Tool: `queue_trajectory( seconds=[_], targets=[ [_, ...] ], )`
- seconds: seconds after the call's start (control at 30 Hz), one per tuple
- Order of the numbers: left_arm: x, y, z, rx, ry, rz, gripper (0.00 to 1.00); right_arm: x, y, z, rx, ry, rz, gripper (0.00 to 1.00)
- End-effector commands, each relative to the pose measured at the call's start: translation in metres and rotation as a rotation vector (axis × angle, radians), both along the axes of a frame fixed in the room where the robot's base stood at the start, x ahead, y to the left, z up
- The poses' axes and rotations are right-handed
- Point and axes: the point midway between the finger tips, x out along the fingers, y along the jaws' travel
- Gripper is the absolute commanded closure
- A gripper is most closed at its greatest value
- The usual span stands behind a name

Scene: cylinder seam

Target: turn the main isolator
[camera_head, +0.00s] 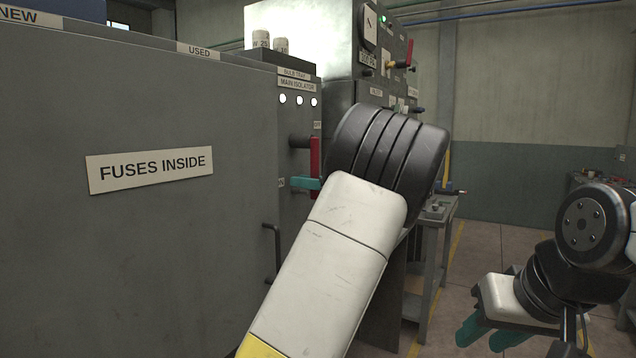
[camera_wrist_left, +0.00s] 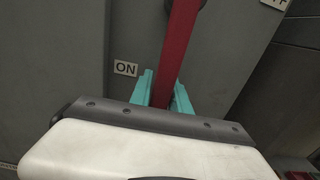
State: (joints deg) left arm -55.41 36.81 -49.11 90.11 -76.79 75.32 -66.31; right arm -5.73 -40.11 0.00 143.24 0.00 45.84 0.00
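The main isolator is a red lever (camera_head: 315,156) on a dark pivot, on the grey cabinet front under the "MAIN ISOLATOR" label (camera_head: 297,85). The lever hangs roughly straight down from its pivot. My left gripper (camera_head: 305,183) is at its lower part; in the left wrist view the red lever (camera_wrist_left: 179,45) runs down between the teal fingers (camera_wrist_left: 164,92), which sit close against both sides. An "ON" label (camera_wrist_left: 125,68) is left of the lever; a partly cut-off label (camera_wrist_left: 276,4) is at upper right. My right gripper (camera_head: 489,335) is open and empty at lower right.
A large grey cabinet marked "FUSES INSIDE" (camera_head: 150,168) fills the left, with a dark door handle (camera_head: 274,250). Three white lamps (camera_head: 298,100) sit above the lever. A grey bench (camera_head: 436,245) stands behind my left arm. Open floor lies to the right.

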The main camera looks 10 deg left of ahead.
Motion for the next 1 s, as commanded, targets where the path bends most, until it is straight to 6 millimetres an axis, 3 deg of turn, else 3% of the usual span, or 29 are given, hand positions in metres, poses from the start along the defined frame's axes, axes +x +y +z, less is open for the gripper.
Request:
queue_trajectory(
  seconds=[0.03,0.1,1.0],
  targets=[
    [0.0,-0.0001,0.0,0.0,0.0,0.0,0.89,0.0,0.0,0.0,0.0,0.0,0.0,0.64],
    [-0.0001,-0.0002,0.0,0.0,0.0,0.0,1.0,0.0,0.0,0.0,0.0,0.0,0.0,0.64],
    [0.0,-0.0009,-0.0002,-0.001,0.0,-0.001,1.0,0.0,0.0,0.0,0.0,0.0,0.0,0.64]
  ],
)
